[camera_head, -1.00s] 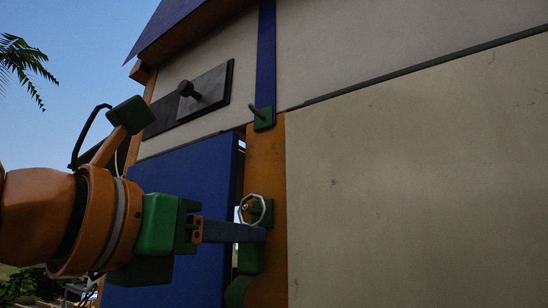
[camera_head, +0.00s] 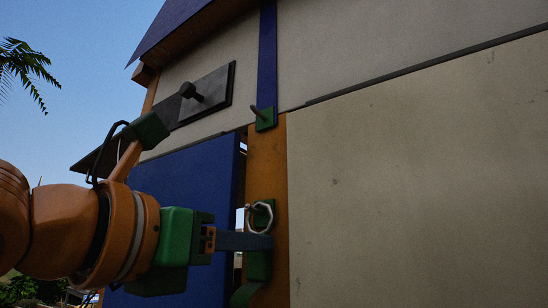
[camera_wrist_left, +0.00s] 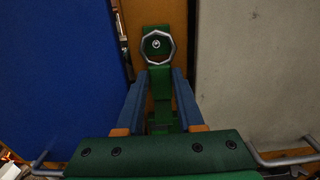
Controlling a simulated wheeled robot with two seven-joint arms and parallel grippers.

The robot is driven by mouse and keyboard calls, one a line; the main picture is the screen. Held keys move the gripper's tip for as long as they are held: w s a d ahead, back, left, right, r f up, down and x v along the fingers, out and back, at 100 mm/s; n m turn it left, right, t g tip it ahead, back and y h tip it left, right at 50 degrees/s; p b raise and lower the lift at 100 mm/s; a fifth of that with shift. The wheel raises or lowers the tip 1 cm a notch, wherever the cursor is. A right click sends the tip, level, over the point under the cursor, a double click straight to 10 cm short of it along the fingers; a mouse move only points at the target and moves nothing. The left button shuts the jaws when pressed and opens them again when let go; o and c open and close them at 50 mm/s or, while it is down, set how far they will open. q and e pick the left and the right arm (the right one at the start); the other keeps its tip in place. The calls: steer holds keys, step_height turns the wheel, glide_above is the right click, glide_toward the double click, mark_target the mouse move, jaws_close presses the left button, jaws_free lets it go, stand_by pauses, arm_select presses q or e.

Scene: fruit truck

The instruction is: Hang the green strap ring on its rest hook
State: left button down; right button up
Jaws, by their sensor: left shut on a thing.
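The pale metal octagonal ring (camera_head: 248,219) is at the top of the green strap (camera_head: 257,266). In the left wrist view, the ring (camera_wrist_left: 144,46) stands in front of a green plate (camera_wrist_left: 158,30), and a small peg end (camera_wrist_left: 157,44) shows inside its opening. I cannot tell how far the peg passes through the ring. My left gripper (camera_head: 262,241) is shut on the green strap just below the ring; its two blue fingers (camera_wrist_left: 165,74) flank the strap in the left wrist view. A second green plate with a peg (camera_head: 264,117) is higher up, empty. My right gripper is not in view.
An orange post (camera_head: 268,180) carries the lower plate. A blue door panel (camera_head: 190,185) is to its left, a beige wall panel (camera_head: 410,180) to its right. A black plate with a knob (camera_head: 207,93) is at upper left.

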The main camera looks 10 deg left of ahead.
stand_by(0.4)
arm_select(q)
steer(key=shift+c, duration=2.2)
jaws_free()
